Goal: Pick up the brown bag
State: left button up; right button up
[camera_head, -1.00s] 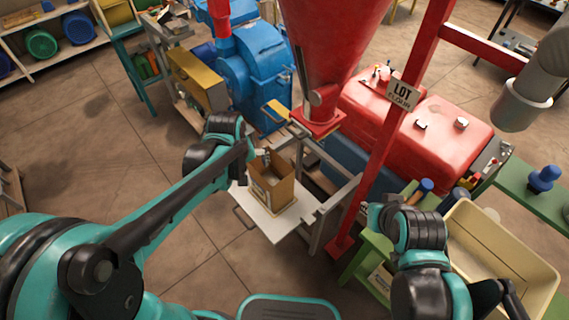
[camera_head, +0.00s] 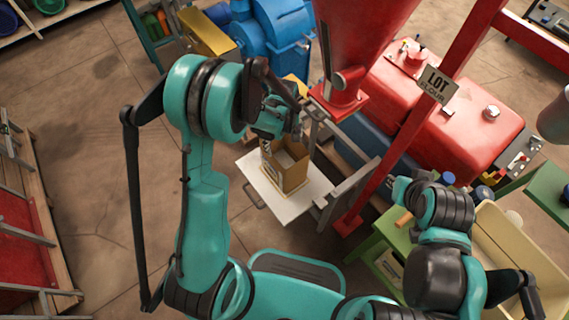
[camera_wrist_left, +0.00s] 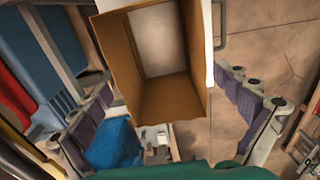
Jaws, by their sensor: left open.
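The brown bag (camera_head: 289,166) is an open-topped, box-like bag standing upright on a white tray (camera_head: 301,204) under the red hopper. My left gripper (camera_head: 268,140) is at the bag's upper left side in the head view, partly hidden by my own arm. In the left wrist view the bag (camera_wrist_left: 172,103) shows from above, its open mouth and pale inside visible. The fingers of my left gripper (camera_wrist_left: 165,110) are spread wide on either side of the bag, with gaps to both. My right gripper (camera_head: 400,190) is small and unclear, away from the bag.
The red hopper (camera_head: 352,45) and red post (camera_head: 411,110) stand close behind and right of the bag. A blue machine (camera_head: 272,40) is behind it. A cream bin (camera_head: 520,245) is at right. Open floor (camera_head: 85,130) lies at left.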

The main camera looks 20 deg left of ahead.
pick_arm(q)
notch_tip(320, 180, down, 2)
jog(key=shift+f, duration=0.25)
jog(key=shift+r, duration=0.2)
jog(key=c, duration=1.5)
